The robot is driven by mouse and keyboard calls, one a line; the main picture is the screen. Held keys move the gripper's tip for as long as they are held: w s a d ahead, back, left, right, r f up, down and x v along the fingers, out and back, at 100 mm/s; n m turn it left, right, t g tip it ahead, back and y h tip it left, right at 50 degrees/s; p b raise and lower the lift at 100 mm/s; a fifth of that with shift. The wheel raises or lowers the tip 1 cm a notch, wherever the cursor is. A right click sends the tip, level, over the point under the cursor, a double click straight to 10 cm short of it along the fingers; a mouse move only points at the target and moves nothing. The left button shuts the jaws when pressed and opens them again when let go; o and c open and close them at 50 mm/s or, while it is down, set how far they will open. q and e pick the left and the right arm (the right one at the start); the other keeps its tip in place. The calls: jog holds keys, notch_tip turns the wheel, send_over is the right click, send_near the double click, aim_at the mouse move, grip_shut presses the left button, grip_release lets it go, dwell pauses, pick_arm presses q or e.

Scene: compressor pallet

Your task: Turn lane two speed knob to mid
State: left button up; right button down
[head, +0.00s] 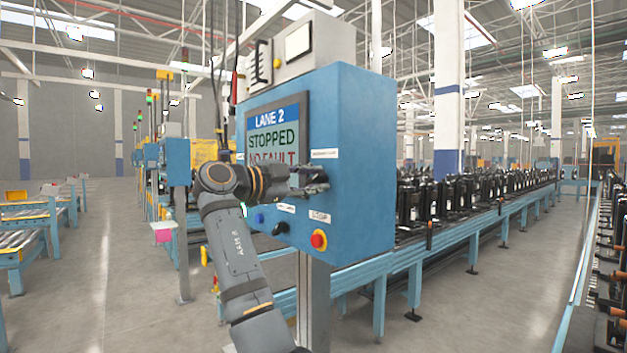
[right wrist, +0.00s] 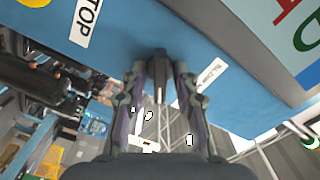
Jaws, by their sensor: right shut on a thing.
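The blue lane 2 control box (head: 350,150) stands in the centre of the head view. Its screen (head: 276,125) reads LANE 2 STOPPED, with a partly covered fault line below. My right gripper (head: 314,180) is at the box's front face, right of the screen's lower part. In the right wrist view its fingers (right wrist: 165,85) are shut on a dark knob (right wrist: 160,90) between them. A SLOW label (right wrist: 212,72) sits right of the knob, and a STOP label (right wrist: 85,22) to the left. The knob's pointer cannot be made out. My left gripper is out of view.
Below the gripper are a red emergency button (head: 319,240), a black knob (head: 280,229) and a blue button (head: 260,218). A conveyor (head: 450,228) with several black compressors runs behind the box to the right. The floor (head: 110,265) at left is open.

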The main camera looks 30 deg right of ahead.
jog(key=n+p, duration=0.1)
jog(key=n, duration=0.4)
jog(key=shift+p, duration=0.35)
jog(key=n+p, duration=0.1)
jog(key=n, duration=0.3)
jog(key=shift+w, duration=0.1)
jog(key=shift+n, duration=1.2)
jog(key=shift+f, duration=0.1)
jog(key=c, duration=1.4)
grip_release()
